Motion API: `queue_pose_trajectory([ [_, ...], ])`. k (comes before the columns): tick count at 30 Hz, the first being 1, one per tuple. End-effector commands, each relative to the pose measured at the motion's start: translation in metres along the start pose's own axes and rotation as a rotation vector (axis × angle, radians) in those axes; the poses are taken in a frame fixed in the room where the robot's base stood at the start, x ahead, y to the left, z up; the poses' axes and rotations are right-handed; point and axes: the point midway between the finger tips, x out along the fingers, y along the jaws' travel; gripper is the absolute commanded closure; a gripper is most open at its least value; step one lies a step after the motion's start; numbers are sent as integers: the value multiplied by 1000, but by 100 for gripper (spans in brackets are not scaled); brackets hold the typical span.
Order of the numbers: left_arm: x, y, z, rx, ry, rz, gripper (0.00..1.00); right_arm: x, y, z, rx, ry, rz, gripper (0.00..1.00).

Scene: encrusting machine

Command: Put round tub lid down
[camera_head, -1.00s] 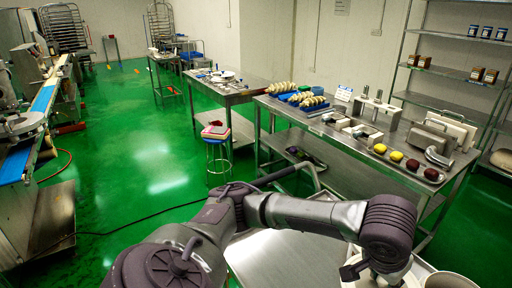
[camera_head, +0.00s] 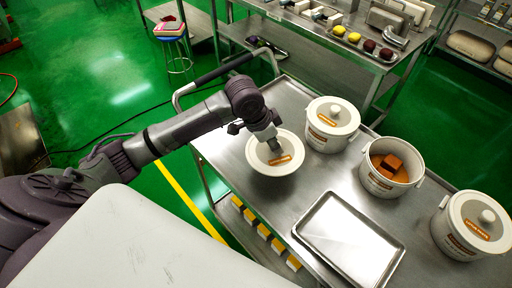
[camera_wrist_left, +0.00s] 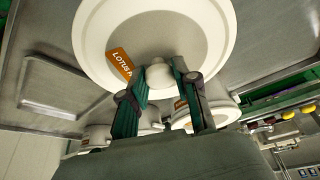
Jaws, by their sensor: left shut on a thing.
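The round tub lid (camera_head: 259,163) is cream-white with an orange label and a round knob. In the head view it is over the left part of the steel cart top (camera_head: 235,152); I cannot tell whether it touches the surface. My left gripper (camera_head: 275,147) is shut on the lid's knob from above. The left wrist view shows the lid (camera_wrist_left: 205,25) and its knob (camera_wrist_left: 159,76) between the fingers (camera_wrist_left: 162,92). An open tub (camera_head: 376,182) with orange blocks inside stands right of the lid. My right gripper is out of view.
Two lidded tubs stand on the cart, one behind the lid (camera_head: 325,137) and one at the right (camera_head: 460,240). An empty metal tray (camera_head: 350,240) lies at the front. Yellow-and-white pieces (camera_head: 263,231) sit on the lower shelf. A bench (camera_head: 330,65) stands behind.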

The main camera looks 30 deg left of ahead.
Motion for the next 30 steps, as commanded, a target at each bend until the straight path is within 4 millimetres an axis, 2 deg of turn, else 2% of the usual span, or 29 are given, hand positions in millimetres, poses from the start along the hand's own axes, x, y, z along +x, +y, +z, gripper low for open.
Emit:
queue_pose_trajectory([
  [3, 8, -25, 20, -6, -5, -1, 100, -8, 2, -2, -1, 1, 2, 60],
  [10, 21, -53, 42, -2, -2, 0, 100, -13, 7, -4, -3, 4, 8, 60],
  [14, 28, -56, 47, -2, 0, 2, 100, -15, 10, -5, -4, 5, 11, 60],
  [21, 57, -56, 59, -2, 0, 1, 100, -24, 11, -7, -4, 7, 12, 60],
  [30, 61, -56, 60, 0, 0, 0, 100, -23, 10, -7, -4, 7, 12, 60],
])
